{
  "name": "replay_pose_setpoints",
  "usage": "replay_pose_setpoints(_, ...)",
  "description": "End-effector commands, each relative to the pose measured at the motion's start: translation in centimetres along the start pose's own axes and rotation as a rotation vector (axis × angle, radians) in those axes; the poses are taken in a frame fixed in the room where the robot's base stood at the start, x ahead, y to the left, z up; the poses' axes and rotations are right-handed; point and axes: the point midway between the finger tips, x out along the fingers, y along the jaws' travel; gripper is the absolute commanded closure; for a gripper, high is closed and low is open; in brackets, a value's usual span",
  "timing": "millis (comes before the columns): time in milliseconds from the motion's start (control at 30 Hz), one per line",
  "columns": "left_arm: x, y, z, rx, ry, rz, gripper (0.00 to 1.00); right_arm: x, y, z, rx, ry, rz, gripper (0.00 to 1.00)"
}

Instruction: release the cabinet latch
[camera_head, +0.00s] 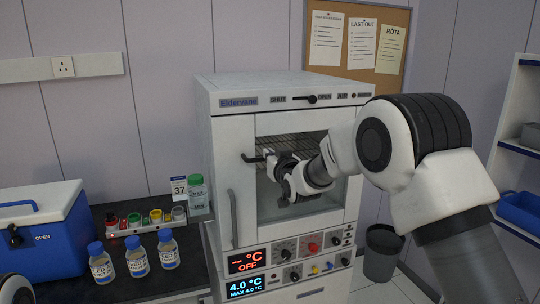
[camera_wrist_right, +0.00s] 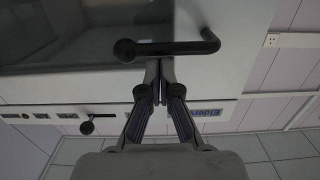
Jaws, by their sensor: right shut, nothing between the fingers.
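My left gripper is not in view.
A vertical grey handle (camera_head: 232,215) is at the cabinet's left. Control knobs and displays (camera_head: 248,261) are below the door. Several bottles and coloured-cap vials stand on the dark bench (camera_head: 185,280), beside a blue cool box (camera_head: 45,250). A dark bin (camera_head: 383,250) stands right.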

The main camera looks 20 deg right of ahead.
Motion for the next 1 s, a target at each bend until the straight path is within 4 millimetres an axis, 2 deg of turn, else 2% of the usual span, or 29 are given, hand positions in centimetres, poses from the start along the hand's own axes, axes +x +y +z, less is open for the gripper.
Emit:
replay_pose_setpoints(667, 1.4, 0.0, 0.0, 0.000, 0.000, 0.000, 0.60, 0.0, 0.2, 0.9, 0.114, -0.001, -0.005, 1.00)
replay_pose_setpoints(1000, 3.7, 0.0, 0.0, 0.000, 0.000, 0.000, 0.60, 0.1, 0.4, 2.6, 0.331, -0.001, -0.016, 1.00)
